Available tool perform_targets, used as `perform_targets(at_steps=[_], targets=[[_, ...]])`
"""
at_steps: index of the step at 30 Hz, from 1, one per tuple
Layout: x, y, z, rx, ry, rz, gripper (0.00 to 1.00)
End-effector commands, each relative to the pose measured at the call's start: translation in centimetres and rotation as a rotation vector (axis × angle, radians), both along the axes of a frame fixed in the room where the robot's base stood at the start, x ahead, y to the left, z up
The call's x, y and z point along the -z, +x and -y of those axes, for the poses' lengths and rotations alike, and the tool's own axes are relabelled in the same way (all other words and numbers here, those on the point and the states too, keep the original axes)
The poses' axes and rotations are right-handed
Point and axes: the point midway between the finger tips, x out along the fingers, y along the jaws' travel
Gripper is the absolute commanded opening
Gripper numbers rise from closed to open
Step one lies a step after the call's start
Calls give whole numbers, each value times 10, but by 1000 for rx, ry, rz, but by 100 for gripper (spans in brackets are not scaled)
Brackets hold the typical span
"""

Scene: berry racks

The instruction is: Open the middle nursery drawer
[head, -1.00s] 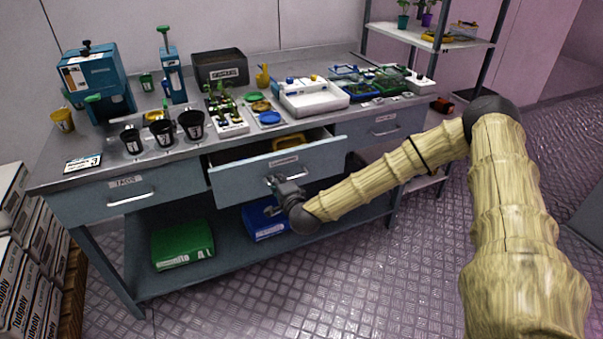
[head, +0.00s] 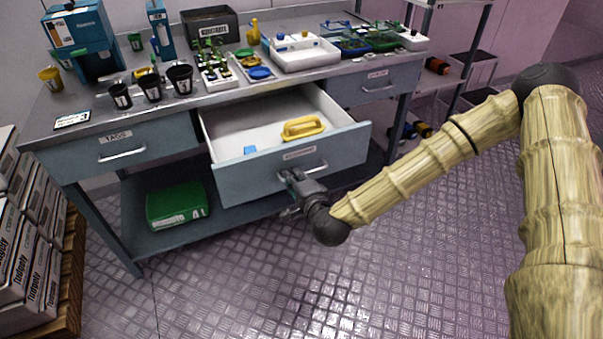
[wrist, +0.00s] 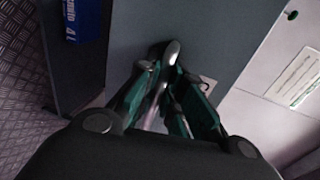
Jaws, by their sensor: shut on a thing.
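The middle drawer (head: 240,183) of the metal bench stands well out from the bench, its white inside showing. A yellow handled tool (head: 303,127) and a small blue item (head: 250,150) lie in it. My gripper (head: 290,181) is at the drawer's front, shut on the bar handle (head: 315,168). In the wrist view, the fingers (wrist: 165,95) close around the metal handle (wrist: 170,55) against the grey-blue front panel (wrist: 215,35). Part of the handle is hidden by the fingers.
The left drawer (head: 87,152) and right drawer (head: 345,89) are shut. Black pots, a white tray (head: 300,55) and seedlings stand on the bench top. A green bag (head: 175,205) lies on the lower shelf. Stacked boxes (head: 30,250) stand at left. The floor in front is clear.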

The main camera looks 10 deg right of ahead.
Motion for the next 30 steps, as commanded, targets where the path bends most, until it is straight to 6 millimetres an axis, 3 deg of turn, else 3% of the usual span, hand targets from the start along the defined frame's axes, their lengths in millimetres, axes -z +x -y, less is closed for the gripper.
perform_targets(at_steps=[14,15,18,30], targets=[[1,-8,-6,-19,2,-6,0],[1,-8,-6,-19,2,-6,15],[1,-8,-6,-19,3,-5,31],[0,-8,-1,-8,2,-3,31]])
